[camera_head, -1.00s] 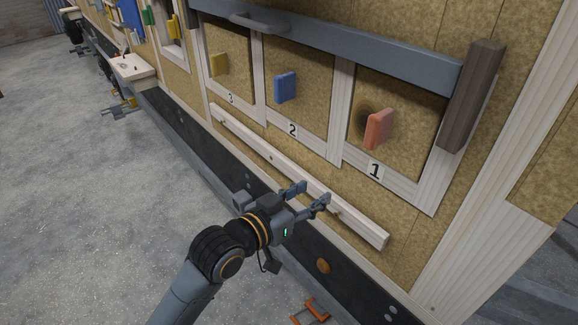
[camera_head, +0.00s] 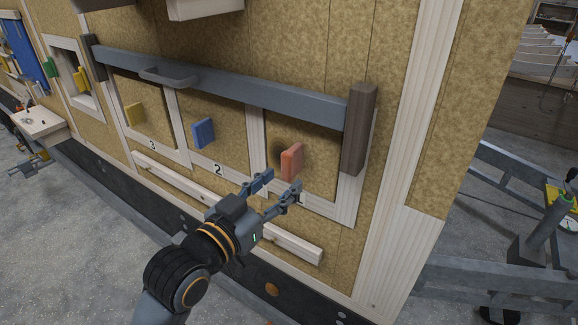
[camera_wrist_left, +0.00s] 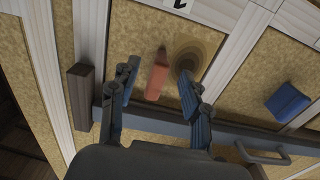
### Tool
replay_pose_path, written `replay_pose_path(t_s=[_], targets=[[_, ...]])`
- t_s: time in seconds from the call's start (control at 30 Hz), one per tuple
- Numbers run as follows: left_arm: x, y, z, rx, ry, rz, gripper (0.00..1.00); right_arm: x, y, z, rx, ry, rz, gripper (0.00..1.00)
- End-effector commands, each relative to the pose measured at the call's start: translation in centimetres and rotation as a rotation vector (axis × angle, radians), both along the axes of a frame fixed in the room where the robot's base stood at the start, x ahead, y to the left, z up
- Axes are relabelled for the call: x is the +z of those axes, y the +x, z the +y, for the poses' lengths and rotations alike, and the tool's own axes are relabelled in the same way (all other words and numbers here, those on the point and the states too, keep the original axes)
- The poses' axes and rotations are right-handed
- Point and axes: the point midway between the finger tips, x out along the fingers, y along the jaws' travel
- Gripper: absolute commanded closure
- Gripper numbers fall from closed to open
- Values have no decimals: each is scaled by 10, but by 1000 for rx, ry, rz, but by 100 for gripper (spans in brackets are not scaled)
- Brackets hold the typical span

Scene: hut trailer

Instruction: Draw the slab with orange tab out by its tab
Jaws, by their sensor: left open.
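The slab with the orange tab (camera_head: 322,161) sits in the rightmost framed bay, and its orange-red tab (camera_head: 292,162) stands out from its face. A dark round mark shows on the slab behind the tab. My left gripper (camera_head: 284,180) is open and empty, its fingertips just in front of and below the tab in the head view. In the left wrist view, the tab (camera_wrist_left: 157,76) shows between the two open fingers (camera_wrist_left: 158,71), with a gap on each side. Whether the fingertips reach past the tab's front edge I cannot tell. My right gripper is not in view.
A grey bar (camera_head: 215,82) with a handle crosses the tops of the bays, ending at a dark wooden post (camera_head: 359,130). A pale wooden rail (camera_head: 290,243) runs below.

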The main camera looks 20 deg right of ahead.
Motion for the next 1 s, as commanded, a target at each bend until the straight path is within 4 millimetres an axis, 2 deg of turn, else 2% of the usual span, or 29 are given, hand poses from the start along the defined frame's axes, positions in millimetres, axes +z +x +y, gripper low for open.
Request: replay_pose_path(t_s=[0.1, 0.3, 0.67, 0.7, 0.9, 0.93, 1.0], targets=[[3, 13, -17, 0, 0, 1, 53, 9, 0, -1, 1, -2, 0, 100], [1, 26, -32, 1, 0, 0, 53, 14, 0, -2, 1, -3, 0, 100], [0, 29, -36, 1, 1, -1, 53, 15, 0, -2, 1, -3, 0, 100], [0, 29, -36, 1, 1, -1, 55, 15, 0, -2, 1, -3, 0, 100], [0, 29, -36, 1, 1, -1, 96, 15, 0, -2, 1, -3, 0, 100], [0, 29, -36, 1, 1, -1, 100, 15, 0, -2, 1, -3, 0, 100], [0, 29, -36, 1, 1, -1, 100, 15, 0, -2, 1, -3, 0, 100]])
